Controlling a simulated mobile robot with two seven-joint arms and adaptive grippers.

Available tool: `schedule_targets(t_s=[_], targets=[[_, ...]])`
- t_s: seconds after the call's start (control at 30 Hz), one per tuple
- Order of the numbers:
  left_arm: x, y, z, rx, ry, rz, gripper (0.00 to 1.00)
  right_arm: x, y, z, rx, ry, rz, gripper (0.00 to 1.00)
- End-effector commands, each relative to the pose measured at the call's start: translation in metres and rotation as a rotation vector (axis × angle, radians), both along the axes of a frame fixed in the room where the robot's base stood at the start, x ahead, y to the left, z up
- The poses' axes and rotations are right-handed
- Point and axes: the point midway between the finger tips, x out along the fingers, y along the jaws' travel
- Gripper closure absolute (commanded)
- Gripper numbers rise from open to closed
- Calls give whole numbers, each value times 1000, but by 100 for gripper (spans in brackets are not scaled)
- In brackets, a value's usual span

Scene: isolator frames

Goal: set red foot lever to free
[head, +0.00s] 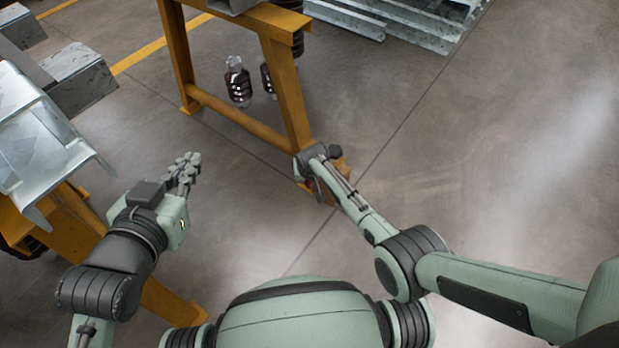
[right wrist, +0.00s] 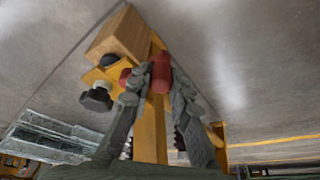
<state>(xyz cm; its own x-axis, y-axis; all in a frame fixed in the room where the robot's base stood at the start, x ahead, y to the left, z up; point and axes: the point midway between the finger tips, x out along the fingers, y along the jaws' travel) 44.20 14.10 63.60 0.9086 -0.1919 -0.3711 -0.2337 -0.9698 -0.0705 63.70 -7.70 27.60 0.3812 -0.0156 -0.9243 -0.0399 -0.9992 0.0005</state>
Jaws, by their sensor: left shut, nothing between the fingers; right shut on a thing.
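The red foot lever (right wrist: 160,74) shows in the right wrist view as a red cylinder between the fingers, at the foot of an orange frame (head: 283,85). My right gripper (right wrist: 157,84) is shut on it. In the head view my right gripper (head: 311,168) is low at the frame's near right foot, and its hand mostly hides the lever. I cannot tell the lever's setting. My left gripper (head: 186,170) is shut and empty, in the air left of that frame and apart from it.
A second orange support (head: 85,222) with grey metal parts (head: 40,135) stands at the left. Dark ribbed insulators (head: 238,82) are behind the frame's bar. Metal profiles (head: 405,22) lie at the top. A wooden block (right wrist: 118,35) is near the lever. The floor at right is clear.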

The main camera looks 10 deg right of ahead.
Motion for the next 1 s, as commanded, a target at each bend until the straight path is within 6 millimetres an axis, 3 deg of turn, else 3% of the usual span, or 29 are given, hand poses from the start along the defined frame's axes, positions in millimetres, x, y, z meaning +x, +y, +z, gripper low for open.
schedule_targets(t_s=[0.43, 0.47, 0.6, 1.0], targets=[[0, -2, 1, -3, -2, -3, 100, 1, 4, 1, 6, -4, -1, 100], [0, -2, 1, -3, -2, -3, 100, 1, 4, 2, 6, -4, -1, 77], [0, -2, 1, -4, -2, -2, 100, 1, 3, 1, 4, -3, 0, 60], [0, -2, 2, -4, -4, -3, 100, 0, 1, 0, 1, -1, -2, 60]])
